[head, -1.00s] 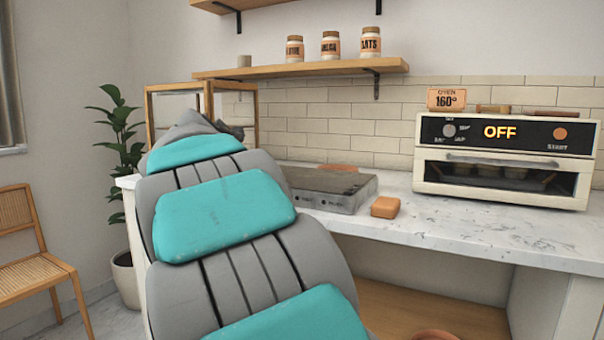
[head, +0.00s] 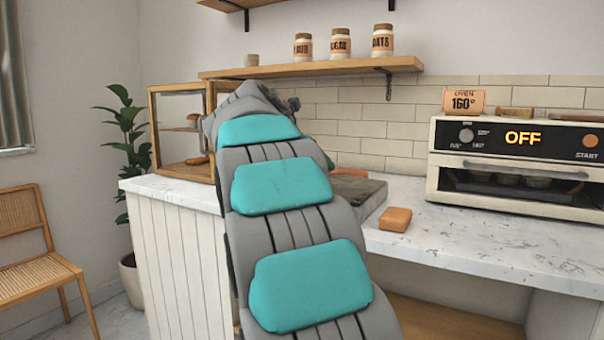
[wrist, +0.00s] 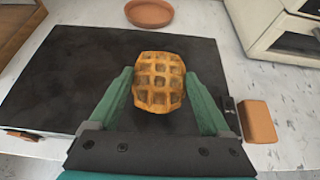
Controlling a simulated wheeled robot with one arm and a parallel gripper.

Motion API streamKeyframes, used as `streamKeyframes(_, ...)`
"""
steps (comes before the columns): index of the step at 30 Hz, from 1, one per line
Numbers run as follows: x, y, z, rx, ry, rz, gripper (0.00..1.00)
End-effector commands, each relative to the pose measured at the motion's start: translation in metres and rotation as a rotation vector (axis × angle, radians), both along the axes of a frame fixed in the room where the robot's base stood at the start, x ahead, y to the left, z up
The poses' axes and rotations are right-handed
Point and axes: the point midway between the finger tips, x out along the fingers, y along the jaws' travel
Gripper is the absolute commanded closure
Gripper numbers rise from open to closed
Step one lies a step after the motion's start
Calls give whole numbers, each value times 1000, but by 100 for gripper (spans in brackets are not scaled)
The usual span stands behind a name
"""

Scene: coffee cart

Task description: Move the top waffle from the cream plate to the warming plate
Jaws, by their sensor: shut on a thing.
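A golden-brown waffle (wrist: 158,82) is between the green fingers of my gripper (wrist: 160,100) in the wrist view. The gripper is shut on it. Behind and below the waffle is the dark, flat warming plate (wrist: 60,85); how high the waffle is above it I cannot tell. The warming plate's right part (head: 366,195) also shows in the head view, on the white counter, partly covered by my arm. My gripper and the waffle are hidden behind my arm in the head view. I see no cream plate in either view now.
An orange-brown block (wrist: 258,121) lies just right of the warming plate, and it also shows in the head view (head: 395,219). A terracotta dish (wrist: 149,13) is behind the plate. An oven (head: 515,165) stands at right, a glass-sided display case (head: 181,130) at left. Counter front right is clear.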

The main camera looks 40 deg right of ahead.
Motion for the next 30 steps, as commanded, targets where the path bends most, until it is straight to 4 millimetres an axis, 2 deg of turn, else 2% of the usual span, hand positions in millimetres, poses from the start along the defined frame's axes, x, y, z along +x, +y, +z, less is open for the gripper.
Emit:
streamKeyframes(1,10,-3,-2,1,3,0,74)
streamKeyframes(6,34,-11,-4,1,0,0,74)
streamKeyframes(15,70,-22,-7,0,0,1,74)
streamKeyframes(23,78,-25,-9,0,1,0,74)
streamKeyframes(30,76,-25,-30,0,5,-1,74)
